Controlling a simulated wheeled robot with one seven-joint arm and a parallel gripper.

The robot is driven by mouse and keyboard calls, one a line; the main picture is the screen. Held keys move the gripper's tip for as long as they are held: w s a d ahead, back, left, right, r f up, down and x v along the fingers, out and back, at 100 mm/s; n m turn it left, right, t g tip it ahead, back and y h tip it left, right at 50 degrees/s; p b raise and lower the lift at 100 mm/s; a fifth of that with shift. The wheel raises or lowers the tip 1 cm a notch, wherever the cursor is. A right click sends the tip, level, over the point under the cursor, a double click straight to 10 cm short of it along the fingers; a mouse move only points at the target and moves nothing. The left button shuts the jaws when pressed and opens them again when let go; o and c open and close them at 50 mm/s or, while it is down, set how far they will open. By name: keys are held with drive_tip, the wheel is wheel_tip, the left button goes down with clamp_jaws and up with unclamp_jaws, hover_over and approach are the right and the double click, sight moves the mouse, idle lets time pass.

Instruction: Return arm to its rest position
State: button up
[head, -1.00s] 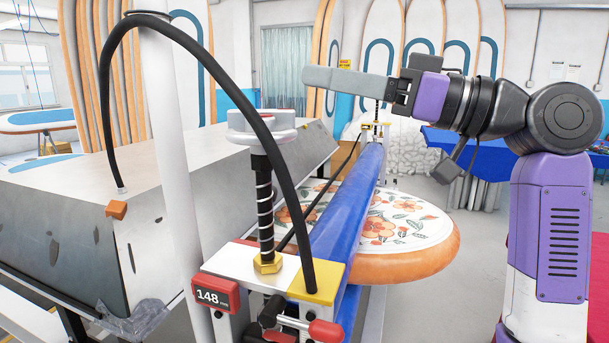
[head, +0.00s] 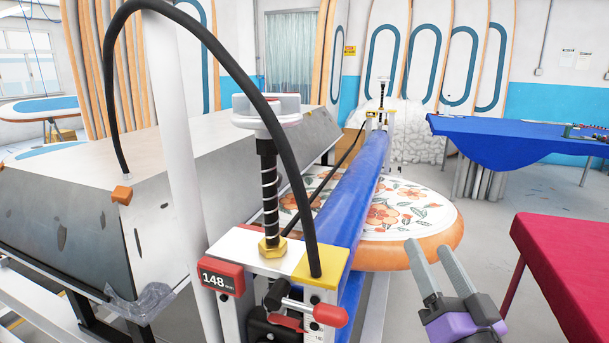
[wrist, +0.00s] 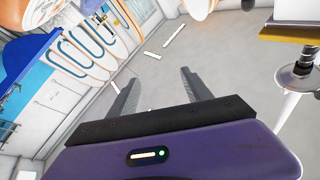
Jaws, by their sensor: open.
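My gripper (head: 435,268) is at the lower right of the head view, with two grey fingers spread apart and nothing between them. It is in front of the orange rim of the round floral board (head: 440,208), to the right of the blue roller (head: 345,205). Most of my arm is out of the head view. In the wrist view my gripper (wrist: 160,85) shows both fingers apart over bare grey floor.
A red-covered table (head: 565,255) is at right, a blue-covered table (head: 510,140) behind. Floor between is clear.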

drive_tip(key=s+f+n+g+h, duration=0.1)
drive_tip(key=s+f+g, duration=0.1)
drive_tip(key=s+f, duration=0.5)
drive_tip(key=s+f+n+g, duration=0.1)
drive_tip(key=s+f, duration=0.7)
drive_tip(key=s, duration=1.2)
drive_tip(key=s+f+n+g+h, duration=0.1)
drive_tip(key=s+f+g, duration=0.3)
drive_tip(key=s, duration=1)
wheel_tip(320, 180, down, 3)
drive_tip(key=shift+a+f+h, duration=0.2)
drive_tip(key=shift+a+h, duration=0.1)
